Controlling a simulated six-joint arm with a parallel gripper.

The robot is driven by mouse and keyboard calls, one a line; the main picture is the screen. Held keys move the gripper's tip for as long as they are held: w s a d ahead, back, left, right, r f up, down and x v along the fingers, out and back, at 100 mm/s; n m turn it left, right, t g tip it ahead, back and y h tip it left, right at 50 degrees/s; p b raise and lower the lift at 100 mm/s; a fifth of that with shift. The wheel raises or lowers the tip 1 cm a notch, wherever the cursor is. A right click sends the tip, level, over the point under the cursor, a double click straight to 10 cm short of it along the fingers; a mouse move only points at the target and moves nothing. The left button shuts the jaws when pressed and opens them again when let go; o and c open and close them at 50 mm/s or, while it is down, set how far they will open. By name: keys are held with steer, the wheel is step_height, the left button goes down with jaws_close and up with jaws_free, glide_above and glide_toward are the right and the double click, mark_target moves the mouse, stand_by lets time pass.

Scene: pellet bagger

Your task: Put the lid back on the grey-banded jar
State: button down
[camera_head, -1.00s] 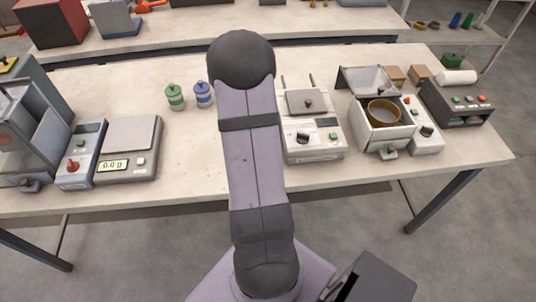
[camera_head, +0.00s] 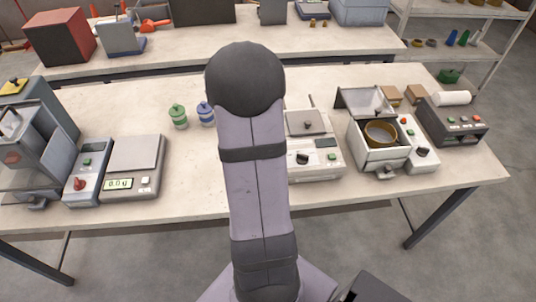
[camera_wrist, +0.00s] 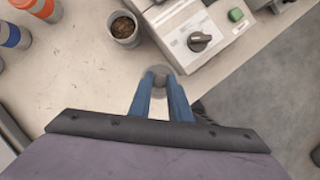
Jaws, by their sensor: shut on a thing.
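In the wrist view an open grey jar (camera_wrist: 124,28) with dark brown contents stands upright on the bench, against the white machine. My gripper (camera_wrist: 160,90), with blue fingers, is shut on a small grey lid (camera_wrist: 161,71), seen at the fingertips. The lid is below and right of the jar in the picture, apart from it; its height above the bench is hard to tell. In the head view my arm hides the gripper, the lid and the open jar.
A white machine (camera_wrist: 203,35) with a black knob stands close beside the open jar. A blue-banded jar (camera_wrist: 14,35) and an orange-banded jar (camera_wrist: 42,8) stand to the left. In the head view, a green-banded jar (camera_head: 178,117) stands left of my arm. Bench between is bare.

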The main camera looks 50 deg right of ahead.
steer(key=shift+s+a+f+p, duration=0.25)
steer(key=shift+s+f+p, duration=0.15)
steer(key=shift+s+f, duration=0.15)
steer(key=shift+w+d+f+p, duration=0.1)
steer(key=shift+d+f+p, duration=0.05)
steer(key=shift+d+p, duration=0.15)
steer(key=w+d+r+p, duration=0.1)
steer(key=w+d+r, duration=0.5)
steer(key=w+d, duration=0.3)
steer(key=shift+w+d+r, duration=0.25)
steer(key=shift+d, duration=0.15)
steer(key=shift+f, duration=0.2)
step_height(320, 180, down, 6)
steer(key=b, duration=0.5)
